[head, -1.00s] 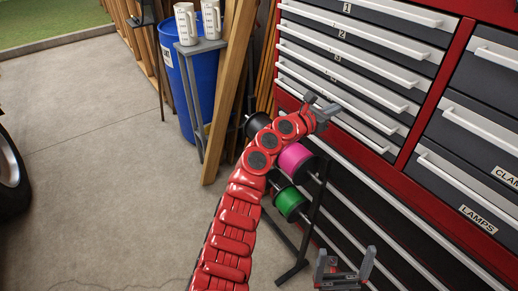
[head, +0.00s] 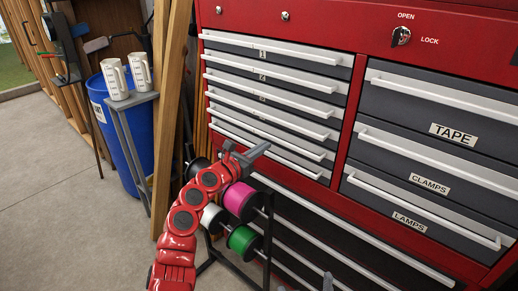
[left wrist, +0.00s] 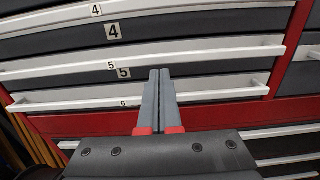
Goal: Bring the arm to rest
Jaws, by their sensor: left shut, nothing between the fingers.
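My left arm, red with black joint caps, reaches up from the bottom in the head view. Its gripper (head: 256,153) is in front of the lower numbered drawers of the red tool chest (head: 345,130). In the left wrist view its two grey fingers (left wrist: 160,100) lie side by side, shut and empty, in front of the drawer labelled 6 (left wrist: 75,101). I cannot tell how far the fingertips are from the drawer fronts. Only the tips of my right gripper (head: 306,287) show at the bottom edge of the head view, set apart.
A rack with pink (head: 240,199), green (head: 243,241) and white spools stands close beside my left arm. Wooden planks (head: 172,110), a blue bin (head: 122,140) and a small stand with two white jugs (head: 115,78) are at left. Open concrete floor (head: 60,220) lies at lower left.

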